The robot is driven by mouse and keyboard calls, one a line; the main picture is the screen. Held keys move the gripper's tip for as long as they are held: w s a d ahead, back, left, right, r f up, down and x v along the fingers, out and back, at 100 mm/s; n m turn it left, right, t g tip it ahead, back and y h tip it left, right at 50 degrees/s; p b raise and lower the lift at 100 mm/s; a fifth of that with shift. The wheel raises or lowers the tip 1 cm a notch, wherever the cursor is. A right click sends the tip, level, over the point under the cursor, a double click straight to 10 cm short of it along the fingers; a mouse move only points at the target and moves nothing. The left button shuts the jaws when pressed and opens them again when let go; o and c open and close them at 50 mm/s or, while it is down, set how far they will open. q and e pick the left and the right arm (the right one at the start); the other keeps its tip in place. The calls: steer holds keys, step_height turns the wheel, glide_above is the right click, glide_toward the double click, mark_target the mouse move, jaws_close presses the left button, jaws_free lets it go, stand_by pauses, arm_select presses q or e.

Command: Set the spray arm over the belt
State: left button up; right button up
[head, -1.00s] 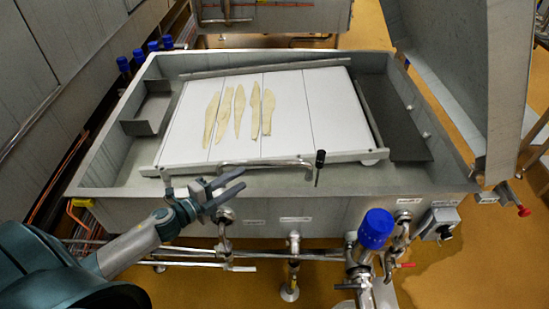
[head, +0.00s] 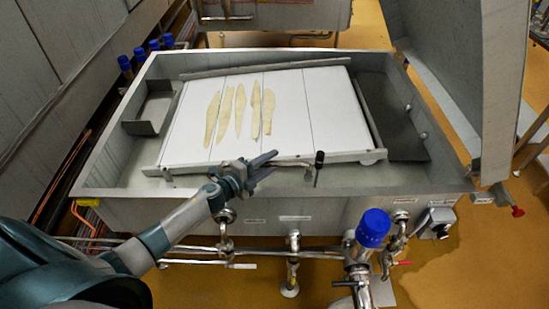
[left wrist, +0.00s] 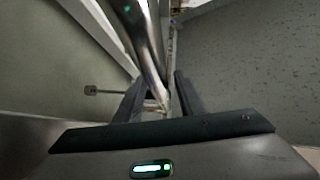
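The spray arm, a bent shiny metal tube (head: 300,164), lies along the front edge of the white belt (head: 330,110). Its left part is hidden behind my left gripper (head: 266,166) in the head view. In the left wrist view the tube (left wrist: 148,50) runs down between the two dark fingers of the left gripper (left wrist: 158,88). The fingers are apart, with gaps beside the tube; whether either touches it I cannot tell. My right gripper is out of view.
Several pale flat strips (head: 239,110) lie on the belt. The grey tub's front wall (head: 150,212) runs below the gripper. A blue-capped valve (head: 373,228) and pipes stand in front. A tilted grey lid (head: 470,80) rises at the right.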

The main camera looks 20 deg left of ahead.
arm_select(q)
steer(key=shift+x, duration=1.1)
jaws_close()
steer(key=shift+w, duration=0.1)
